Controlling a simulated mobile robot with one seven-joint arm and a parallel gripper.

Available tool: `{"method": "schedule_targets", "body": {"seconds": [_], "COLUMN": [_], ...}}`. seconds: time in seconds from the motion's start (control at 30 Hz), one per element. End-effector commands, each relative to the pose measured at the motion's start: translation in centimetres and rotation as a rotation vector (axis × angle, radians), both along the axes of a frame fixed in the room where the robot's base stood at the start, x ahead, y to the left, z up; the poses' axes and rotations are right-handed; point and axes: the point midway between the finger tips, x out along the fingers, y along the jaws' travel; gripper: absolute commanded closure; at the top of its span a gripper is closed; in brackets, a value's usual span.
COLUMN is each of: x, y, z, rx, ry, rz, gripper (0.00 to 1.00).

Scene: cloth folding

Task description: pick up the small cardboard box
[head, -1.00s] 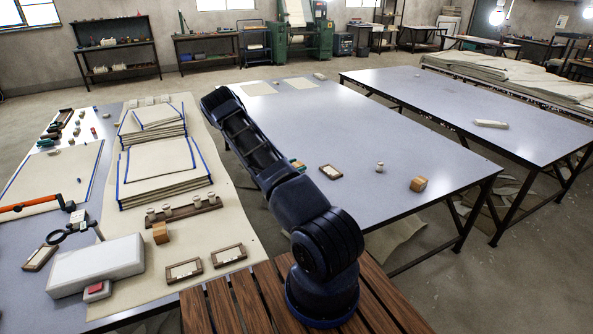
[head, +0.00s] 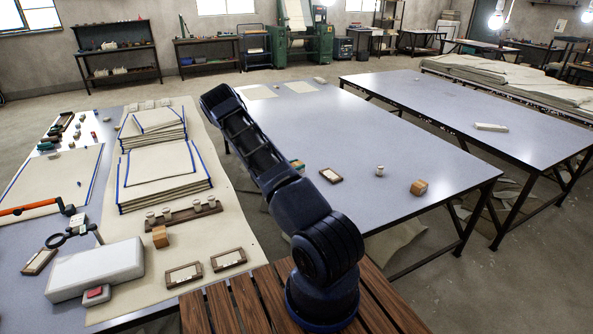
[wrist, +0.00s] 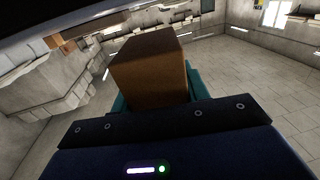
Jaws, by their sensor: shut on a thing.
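In the wrist view a brown cardboard box (wrist: 150,72) sits between the teal fingers of my gripper (wrist: 156,92). The gripper is shut on it, and the box stands up past the dark palm plate. The box's underside and the fingertips are hidden by the box itself. In the head view my dark blue arm covers most of the gripper area. A small patch of teal and orange shows at the arm's right edge, too small to make out.
Two other small brown boxes stand on the left table (head: 100,105) and on the middle table: one box (head: 160,237) by the cloth stacks (head: 165,180), one box (head: 418,187) near the right edge. A white block (head: 95,268) lies front left. Much of the middle table (head: 370,130) is clear.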

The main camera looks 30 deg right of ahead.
Motion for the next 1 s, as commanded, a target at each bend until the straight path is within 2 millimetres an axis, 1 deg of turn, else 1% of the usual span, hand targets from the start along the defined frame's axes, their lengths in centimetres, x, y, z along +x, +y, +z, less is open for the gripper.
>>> {"method": "schedule_targets", "body": {"seconds": [0.03, 0.17, 0.4, 0.6, 0.7, 0.8, 1.0], "x": [0.0, 0.0, 0.0, 0.0, 0.0, 0.0, 0.0], "y": [0.0, 0.0, 0.0, 0.0, 0.0, 0.0, 0.0], "z": [1.2, 4.3, 10.2, 14.1, 15.5, 16.4, 17.4], "rx": [0.0, 0.0, 0.0, 0.0, 0.0, -0.001, -0.001], "ry": [-0.003, -0.005, -0.005, -0.003, -0.003, -0.001, -0.001], "rz": [0.0, 0.0, -0.001, 0.0, 0.0, 0.0, 0.0], "gripper": [0.83, 0.83, 0.83, 0.83, 0.83, 0.83, 0.83]}}
